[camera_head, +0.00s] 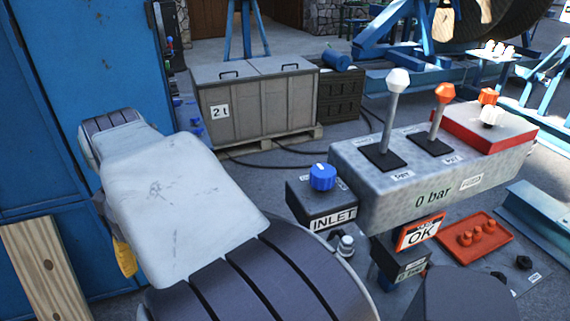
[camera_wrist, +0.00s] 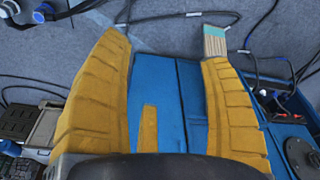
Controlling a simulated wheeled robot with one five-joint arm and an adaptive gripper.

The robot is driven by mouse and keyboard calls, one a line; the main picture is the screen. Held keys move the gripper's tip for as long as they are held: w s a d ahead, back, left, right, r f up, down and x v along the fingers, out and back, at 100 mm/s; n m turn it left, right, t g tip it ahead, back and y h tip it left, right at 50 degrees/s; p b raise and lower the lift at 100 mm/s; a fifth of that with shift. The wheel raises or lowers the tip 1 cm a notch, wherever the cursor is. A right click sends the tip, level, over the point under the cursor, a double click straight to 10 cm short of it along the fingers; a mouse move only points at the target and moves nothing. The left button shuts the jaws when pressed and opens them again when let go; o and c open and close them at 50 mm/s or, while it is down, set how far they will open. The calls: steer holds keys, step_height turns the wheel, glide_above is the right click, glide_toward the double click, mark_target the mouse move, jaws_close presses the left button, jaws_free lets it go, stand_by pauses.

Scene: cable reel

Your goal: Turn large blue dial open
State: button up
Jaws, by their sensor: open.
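The large blue dial (camera_head: 322,177) sits on top of the dark box labelled INLET (camera_head: 318,205), in the middle of the head view. Nothing touches it. My gripper (camera_wrist: 163,45) shows in the wrist view as two yellow fingers spread wide apart, with nothing between them. They are in front of a blue cabinet surface. In the head view only a bit of yellow finger (camera_head: 123,255) shows, low at the left behind my arm, well away from the dial. I cannot make out the dial in the wrist view.
A grey panel (camera_head: 372,203) with a white-topped lever (camera_head: 391,120) and an orange-topped lever (camera_head: 438,118) stands right of the dial. A blue cabinet (camera_head: 95,70) is at the left. A grey crate (camera_head: 255,105) stands behind. Cables cross the floor.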

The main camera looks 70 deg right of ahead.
steer(key=s+d+r+m+p, duration=0.1)
steer(key=s+d+r+m, duration=0.15)
steer(key=d+r, duration=0.4)
step_height(320, 180, up, 6)
steer(key=m+g+y+p, duration=0.1)
steer(key=m+g+p, duration=0.15)
steer(key=m, duration=0.45)
glide_above(324, 171)
steer(key=w, duration=0.1)
steer(key=shift+r+n+t+p, duration=0.15)
steer(key=shift+n+t+p, duration=0.1)
steer(key=shift+p, duration=0.2)
steer(key=shift+s, duration=0.25)
steer(key=shift+s+f, duration=0.2)
steer(key=shift+f+b, duration=0.8)
steer(key=shift+f, duration=2.6)
